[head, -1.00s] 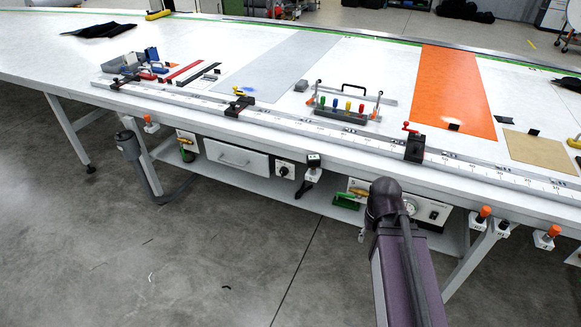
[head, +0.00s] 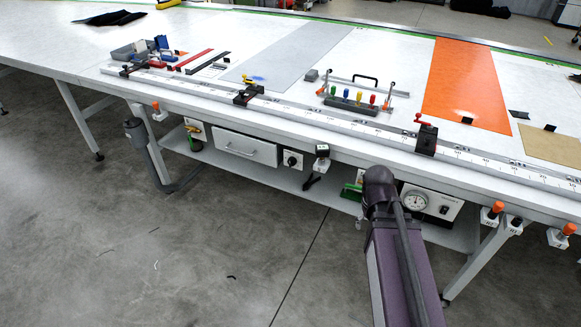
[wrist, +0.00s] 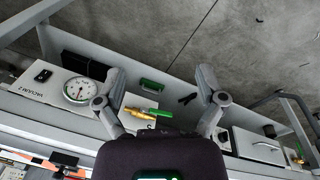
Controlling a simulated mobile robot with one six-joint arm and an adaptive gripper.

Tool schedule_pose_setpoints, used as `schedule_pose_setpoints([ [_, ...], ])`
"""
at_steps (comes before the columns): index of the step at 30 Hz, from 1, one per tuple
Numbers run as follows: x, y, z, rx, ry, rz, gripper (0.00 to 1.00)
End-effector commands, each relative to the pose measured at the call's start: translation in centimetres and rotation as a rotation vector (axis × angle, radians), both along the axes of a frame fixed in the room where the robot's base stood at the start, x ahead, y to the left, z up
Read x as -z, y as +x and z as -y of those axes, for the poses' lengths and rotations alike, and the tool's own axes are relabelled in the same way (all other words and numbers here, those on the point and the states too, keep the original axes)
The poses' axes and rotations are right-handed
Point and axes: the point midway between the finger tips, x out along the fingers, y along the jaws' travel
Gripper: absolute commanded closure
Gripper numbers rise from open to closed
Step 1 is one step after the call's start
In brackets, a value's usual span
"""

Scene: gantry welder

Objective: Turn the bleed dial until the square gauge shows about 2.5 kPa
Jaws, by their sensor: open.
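A small device with a dark square face (head: 322,150) hangs at the bench's front edge in the head view; it may be the square gauge, and its reading is too small to tell. A black knob (head: 292,160) sits on a white plate left of it; I cannot tell whether it is the bleed dial. A round white gauge (head: 414,201) is on a box under the bench, and shows in the wrist view (wrist: 78,90). My gripper (wrist: 159,72) is open and empty in the wrist view, its fingers spread above the under-bench shelf.
A drawer (head: 246,150) is left of the knob under the bench. The under-bench shelf (head: 270,180) and a table leg (head: 470,260) are near my arm.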

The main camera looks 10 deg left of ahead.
Motion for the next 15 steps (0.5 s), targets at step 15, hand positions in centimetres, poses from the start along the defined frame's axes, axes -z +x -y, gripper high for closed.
schedule_pose_setpoints([
  [15, 7.7, 10.6, -3.1, -0.633, -0.486, 0.091, 0.11],
])
